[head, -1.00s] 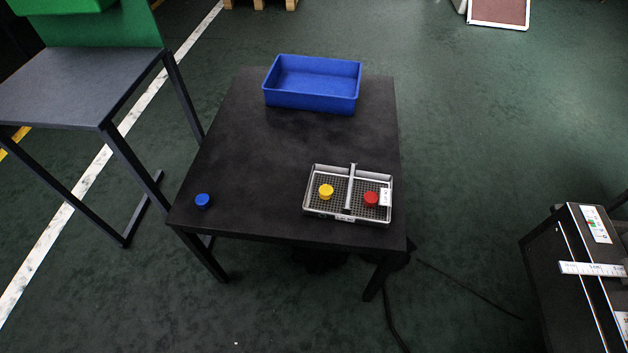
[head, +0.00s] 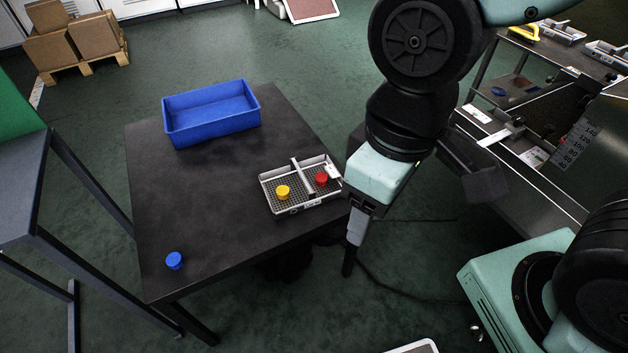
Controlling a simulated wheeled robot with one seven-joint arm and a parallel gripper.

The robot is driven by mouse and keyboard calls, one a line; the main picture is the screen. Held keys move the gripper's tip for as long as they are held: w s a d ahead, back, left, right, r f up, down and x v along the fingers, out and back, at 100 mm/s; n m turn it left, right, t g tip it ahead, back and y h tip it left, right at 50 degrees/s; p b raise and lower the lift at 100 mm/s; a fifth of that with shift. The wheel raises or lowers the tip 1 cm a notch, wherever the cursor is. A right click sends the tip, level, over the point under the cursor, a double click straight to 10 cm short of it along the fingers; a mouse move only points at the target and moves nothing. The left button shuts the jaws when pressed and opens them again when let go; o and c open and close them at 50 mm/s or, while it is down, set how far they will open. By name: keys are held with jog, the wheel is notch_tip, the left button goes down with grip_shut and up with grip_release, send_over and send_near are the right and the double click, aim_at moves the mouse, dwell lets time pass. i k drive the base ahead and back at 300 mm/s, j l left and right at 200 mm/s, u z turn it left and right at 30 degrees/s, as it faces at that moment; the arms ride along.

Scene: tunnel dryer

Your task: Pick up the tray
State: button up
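The tray (head: 318,203) is a silver wire-mesh tray with a raised handle bar (head: 301,175) across its middle. It sits on the right side of the black table (head: 205,215), close to the edge. A yellow round piece (head: 283,192) lies in its left part and a red one (head: 321,178) in its right part, one each side of the bar. My gripper (head: 350,262) points down beside the table's right edge, apart from the tray. Its fingers show edge-on, so their opening cannot be told.
A blue bin (head: 215,128) stands at the back of the table. A blue round piece (head: 174,260) lies near its front left corner. The middle of the tabletop is clear. A metal machine (head: 510,150) stands at the right, and a grey stand (head: 18,190) at the left.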

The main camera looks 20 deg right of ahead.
aim_at(302, 182)
jog(key=u, duration=0.15)
jog(key=i+j, duration=0.15)
jog(key=j, duration=0.2)
jog(key=i+j, duration=0.15)
jog(key=j, duration=0.2)
jog(key=i+j, duration=0.15)
jog(key=j, duration=0.25)
jog(key=i+j, duration=0.2)
jog(key=j, duration=0.15)
